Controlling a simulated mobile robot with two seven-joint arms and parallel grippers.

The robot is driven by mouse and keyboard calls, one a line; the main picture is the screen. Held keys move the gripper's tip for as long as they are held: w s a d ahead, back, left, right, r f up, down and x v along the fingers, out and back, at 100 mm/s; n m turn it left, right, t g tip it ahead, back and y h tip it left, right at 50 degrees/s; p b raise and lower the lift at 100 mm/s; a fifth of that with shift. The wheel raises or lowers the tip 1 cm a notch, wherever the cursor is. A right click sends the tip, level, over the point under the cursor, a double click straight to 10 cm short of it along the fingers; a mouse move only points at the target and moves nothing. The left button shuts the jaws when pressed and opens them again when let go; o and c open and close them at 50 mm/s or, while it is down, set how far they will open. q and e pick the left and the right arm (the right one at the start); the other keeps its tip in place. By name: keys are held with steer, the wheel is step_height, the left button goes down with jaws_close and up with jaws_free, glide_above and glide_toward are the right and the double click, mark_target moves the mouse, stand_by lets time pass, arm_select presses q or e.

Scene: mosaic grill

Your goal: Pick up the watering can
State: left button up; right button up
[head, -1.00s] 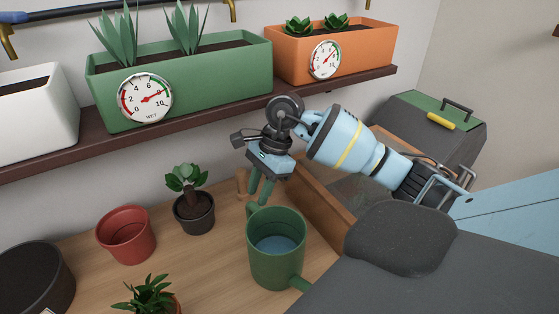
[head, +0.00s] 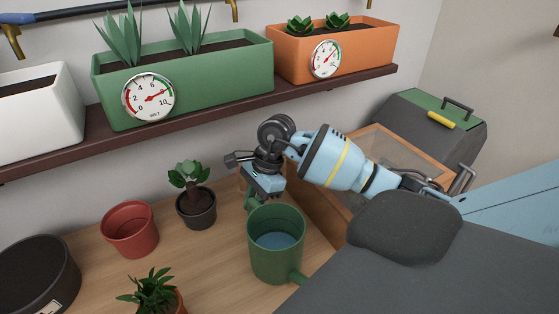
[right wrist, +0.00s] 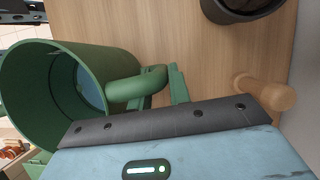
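The watering can (head: 275,262) is a green, mug-shaped can standing upright on the wooden table, with water inside and a short spout at its lower right. Its handle (head: 251,203) is on the far side, toward my right gripper (head: 256,200). In the right wrist view, the can (right wrist: 112,57) is at the left and its handle (right wrist: 135,86) reaches in to my green right fingers (right wrist: 160,92). The fingers are apart, one on either side of the handle's end; contact is unclear. In the head view the fingertips are mostly hidden. My left gripper is not in view.
A wooden peg (right wrist: 268,93) stands close beside my right gripper. A potted plant (head: 195,206), a red pot (head: 130,232) and another plant (head: 152,292) are left of the can. A wooden-framed box (head: 318,208) is to its right. A shelf (head: 200,122) with planters runs above.

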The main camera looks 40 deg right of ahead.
mark_target(289, 258)
jaws_close()
steer(key=shift+r, duration=0.15)
